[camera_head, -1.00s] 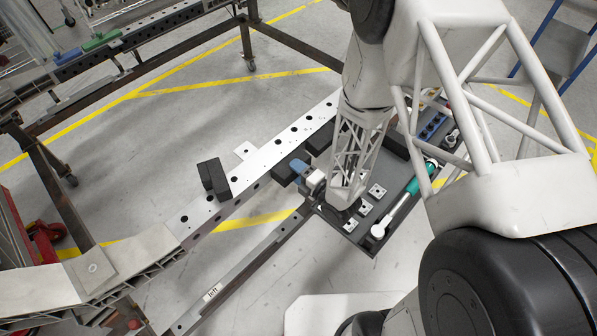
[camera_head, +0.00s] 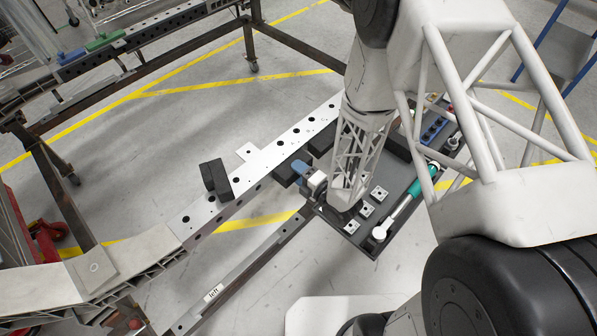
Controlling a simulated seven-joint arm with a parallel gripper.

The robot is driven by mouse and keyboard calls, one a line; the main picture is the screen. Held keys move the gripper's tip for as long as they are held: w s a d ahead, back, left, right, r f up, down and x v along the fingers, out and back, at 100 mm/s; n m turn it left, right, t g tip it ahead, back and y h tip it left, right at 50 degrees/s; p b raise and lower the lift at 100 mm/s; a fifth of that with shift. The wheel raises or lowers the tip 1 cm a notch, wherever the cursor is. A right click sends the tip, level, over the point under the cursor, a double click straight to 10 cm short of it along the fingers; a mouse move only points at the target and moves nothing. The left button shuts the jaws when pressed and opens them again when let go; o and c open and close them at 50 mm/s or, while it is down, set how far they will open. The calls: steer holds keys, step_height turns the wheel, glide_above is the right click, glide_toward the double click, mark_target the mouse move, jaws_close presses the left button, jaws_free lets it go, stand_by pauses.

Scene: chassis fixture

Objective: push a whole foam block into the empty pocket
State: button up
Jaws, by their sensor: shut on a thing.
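My gripper (camera_head: 305,177) shows a blue finger part and is low beside the near side of the pale perforated chassis rail (camera_head: 262,160). It is shut on a black foam block (camera_head: 284,175), which sticks out to the left of the blue part, close to the rail's side. Two more black blocks (camera_head: 216,179) stand side by side on the rail, further left. Another dark block (camera_head: 321,141) sits at the rail, behind my gripper. The empty pocket cannot be made out, and my wrist hides part of the area.
A dark tray (camera_head: 366,243) right of my gripper holds small metal blocks (camera_head: 367,209), a green-handled tool (camera_head: 420,180) and a blue part (camera_head: 433,130). A lower rail marked "left" (camera_head: 214,292) runs in front. A steel frame (camera_head: 150,70) stands behind.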

steer(key=shift+x, duration=0.9)
steer(key=o, duration=1.1)
steer(key=shift+d, duration=0.1)
steer(key=shift+v, duration=4.4)
steer(key=shift+r, duration=0.1)
